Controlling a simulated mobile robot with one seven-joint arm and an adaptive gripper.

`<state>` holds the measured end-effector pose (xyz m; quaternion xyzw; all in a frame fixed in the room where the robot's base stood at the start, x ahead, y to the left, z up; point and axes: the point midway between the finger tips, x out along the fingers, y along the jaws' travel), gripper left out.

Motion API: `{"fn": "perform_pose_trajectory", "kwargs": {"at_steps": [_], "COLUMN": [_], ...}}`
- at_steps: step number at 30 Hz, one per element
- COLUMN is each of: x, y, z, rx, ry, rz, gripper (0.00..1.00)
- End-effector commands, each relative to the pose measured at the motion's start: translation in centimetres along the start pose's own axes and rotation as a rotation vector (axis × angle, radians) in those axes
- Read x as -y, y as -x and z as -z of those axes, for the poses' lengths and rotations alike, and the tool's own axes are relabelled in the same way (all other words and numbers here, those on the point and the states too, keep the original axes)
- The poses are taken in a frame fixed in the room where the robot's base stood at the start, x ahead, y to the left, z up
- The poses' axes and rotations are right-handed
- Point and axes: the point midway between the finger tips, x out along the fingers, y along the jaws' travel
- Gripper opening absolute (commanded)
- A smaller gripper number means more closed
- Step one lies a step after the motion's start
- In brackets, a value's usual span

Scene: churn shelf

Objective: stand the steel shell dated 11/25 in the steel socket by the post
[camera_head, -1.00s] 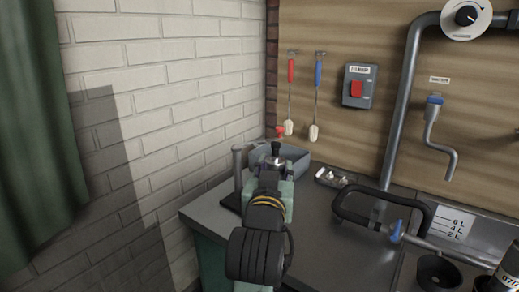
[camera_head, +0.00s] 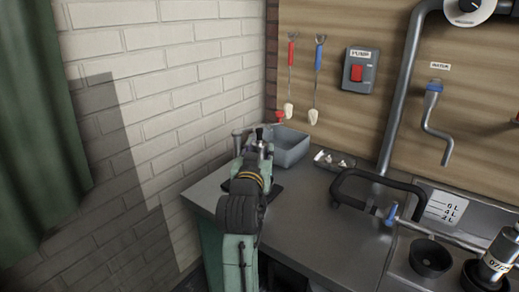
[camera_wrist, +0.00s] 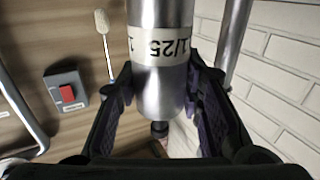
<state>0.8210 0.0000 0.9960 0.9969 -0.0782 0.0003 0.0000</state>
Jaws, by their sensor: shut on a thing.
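The steel shell (camera_wrist: 162,90) is clasped between both fingers of my gripper (camera_wrist: 160,105) in the wrist view. Its pale label appears upside down and shows 1/25, with part of the date round the curve. The shell's dark neck points down in this view. In the head view, the shell's steel upper part and black top (camera_head: 261,134) show upright at my gripper (camera_head: 258,152). The steel post (camera_head: 237,141) stands just left of it; it also appears right of the shell in the wrist view (camera_wrist: 235,40), apart from it. I cannot see the steel socket, probably hidden behind my gripper.
A grey basin (camera_head: 292,150) stands close behind on the right, with a small tray (camera_head: 334,161) beside it. The brick wall (camera_head: 160,110) is near on the left. A black tube handle (camera_head: 375,182), a dark cup (camera_head: 430,258) and another labelled shell (camera_head: 500,252) are at right.

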Motion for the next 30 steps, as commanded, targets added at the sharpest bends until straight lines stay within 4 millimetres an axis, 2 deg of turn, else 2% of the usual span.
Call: {"fn": "perform_pose_trajectory", "kwargs": {"at_steps": [8,9,17,30], "x": [-0.01,-0.01,-0.01,-0.01], "y": [0.03,0.0,0.0,0.0], "z": [-0.32,-0.36,-0.33,0.27], "rx": [-0.002,0.0,0.001,0.0], "ry": [0.0,0.0,0.0,0.0], "rz": [0.0,0.0,0.0,0.0], "gripper": [0.0,0.35,0.52,0.54]}}
